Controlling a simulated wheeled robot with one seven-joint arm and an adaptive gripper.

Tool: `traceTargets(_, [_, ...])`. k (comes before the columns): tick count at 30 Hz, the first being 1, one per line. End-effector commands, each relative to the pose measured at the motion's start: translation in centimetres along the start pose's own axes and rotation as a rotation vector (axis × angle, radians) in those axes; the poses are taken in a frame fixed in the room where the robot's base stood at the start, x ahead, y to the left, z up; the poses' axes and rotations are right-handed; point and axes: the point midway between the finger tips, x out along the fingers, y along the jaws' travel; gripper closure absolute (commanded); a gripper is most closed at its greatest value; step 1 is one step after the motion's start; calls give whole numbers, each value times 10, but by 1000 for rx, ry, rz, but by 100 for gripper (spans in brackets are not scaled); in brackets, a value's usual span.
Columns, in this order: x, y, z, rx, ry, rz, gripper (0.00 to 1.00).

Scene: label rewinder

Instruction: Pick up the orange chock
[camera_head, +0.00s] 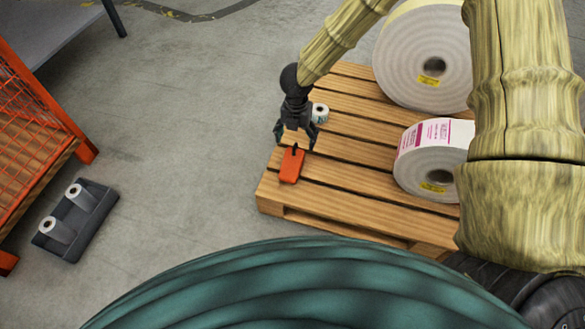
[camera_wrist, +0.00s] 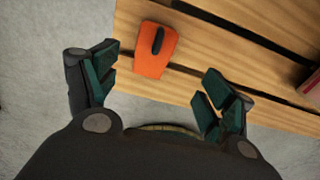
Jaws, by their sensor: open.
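The orange chock (camera_head: 291,167) lies on the near-left part of the wooden pallet (camera_head: 345,205), with a small dark piece on its top. In the wrist view the orange chock (camera_wrist: 155,52) lies flat on a slat, ahead of the space between my fingers. My gripper (camera_head: 296,141) is open and empty, pointing down above the chock. In the wrist view my gripper (camera_wrist: 158,92) has its green-padded fingers spread wide, one at each side. The fingers do not appear to touch the chock.
A large label roll (camera_head: 400,62) and a smaller one with pink print (camera_head: 413,165) lie on the pallet's right side. A small roll (camera_head: 320,112) sits behind my gripper. A dark tray (camera_head: 95,225) with two rolls and an orange mesh cage (camera_head: 20,110) stand left. Floor between is clear.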

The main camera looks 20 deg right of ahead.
Motion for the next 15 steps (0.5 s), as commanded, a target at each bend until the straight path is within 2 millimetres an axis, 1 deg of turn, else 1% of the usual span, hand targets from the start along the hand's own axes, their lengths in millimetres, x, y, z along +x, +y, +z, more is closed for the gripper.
traceTargets(5, [12,2,0,19,3,4,18])
traceTargets(12, [45,2,1,16,2,2,18])
traceTargets(15, [54,3,1,16,3,4,18])
